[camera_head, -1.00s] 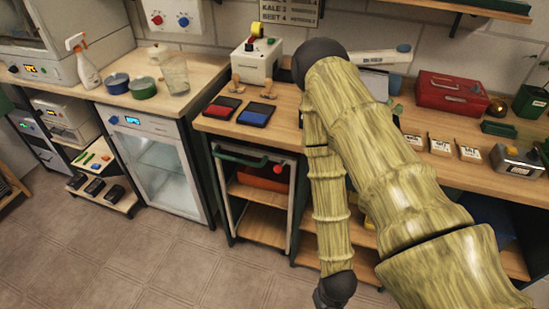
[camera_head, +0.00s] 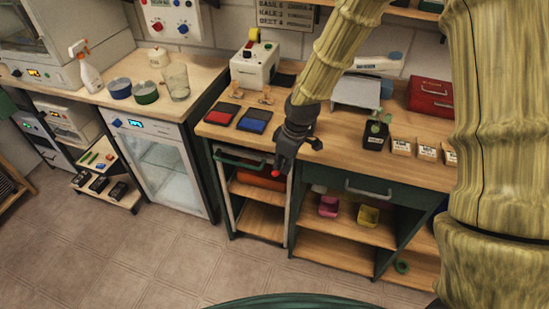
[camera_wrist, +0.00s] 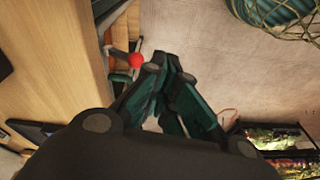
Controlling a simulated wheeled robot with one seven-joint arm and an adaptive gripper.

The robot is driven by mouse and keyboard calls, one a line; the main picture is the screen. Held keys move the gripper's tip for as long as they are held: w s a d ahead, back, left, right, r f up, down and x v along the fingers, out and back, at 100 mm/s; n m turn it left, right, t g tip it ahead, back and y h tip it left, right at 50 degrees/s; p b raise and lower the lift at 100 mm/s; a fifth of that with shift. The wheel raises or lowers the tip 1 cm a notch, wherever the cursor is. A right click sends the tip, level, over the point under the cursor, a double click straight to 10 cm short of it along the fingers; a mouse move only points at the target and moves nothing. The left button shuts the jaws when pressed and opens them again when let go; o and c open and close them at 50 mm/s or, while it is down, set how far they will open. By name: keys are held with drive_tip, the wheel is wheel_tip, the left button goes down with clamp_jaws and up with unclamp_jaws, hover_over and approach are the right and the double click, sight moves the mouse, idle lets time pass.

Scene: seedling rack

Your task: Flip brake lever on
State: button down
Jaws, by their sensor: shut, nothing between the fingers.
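The brake lever shows as a red ball knob (camera_head: 275,173) at the upper right corner of a wheeled-looking rack (camera_head: 262,189) under the wooden bench. In the wrist view the red knob (camera_wrist: 136,60) sits on a dark stem just left of my fingertips. My gripper (camera_head: 286,168) points down in front of the bench edge, very close to the knob. In the wrist view my gripper (camera_wrist: 168,66) has its dark green fingers brought together with nothing between them. I cannot tell whether a finger touches the knob. The lever's base is mostly hidden.
The rack's green handle (camera_head: 240,162) lies left of the knob. The bench top (camera_head: 345,132) above holds red and blue ink pads (camera_head: 253,120), small seed packets and a red toolbox (camera_head: 430,97). A drawer (camera_head: 370,188) and open shelves stand to the right. The floor (camera_head: 130,250) in front is clear.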

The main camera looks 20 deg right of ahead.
drive_tip(key=w+r+n+p, duration=0.1)
drive_tip(key=w+r, duration=0.2)
drive_tip(key=r, duration=0.6)
drive_tip(key=shift+w+d+r+n, duration=0.15)
drive_tip(key=shift+w+d+n, duration=0.1)
drive_tip(key=shift+d+n, duration=0.2)
drive_tip(key=shift+w+a+f+p, duration=0.3)
drive_tip(key=shift+f+p, duration=0.4)
drive_tip(key=shift+f, duration=1.6)
drive_tip(key=shift+w+a+f+p, duration=0.25)
drive_tip(key=shift+a+f+p, duration=0.35)
drive_tip(key=shift+f, duration=1.7)
drive_tip(key=shift+w+a+f+p, duration=0.25)
drive_tip(key=shift+f+p, duration=0.55)
drive_tip(key=shift+f, duration=1.5)
drive_tip(key=shift+d, duration=0.15)
drive_tip(key=shift+s+f, duration=0.1)
drive_tip(key=shift+f+t+b, duration=0.1)
drive_tip(key=shift+t+b, duration=0.2)
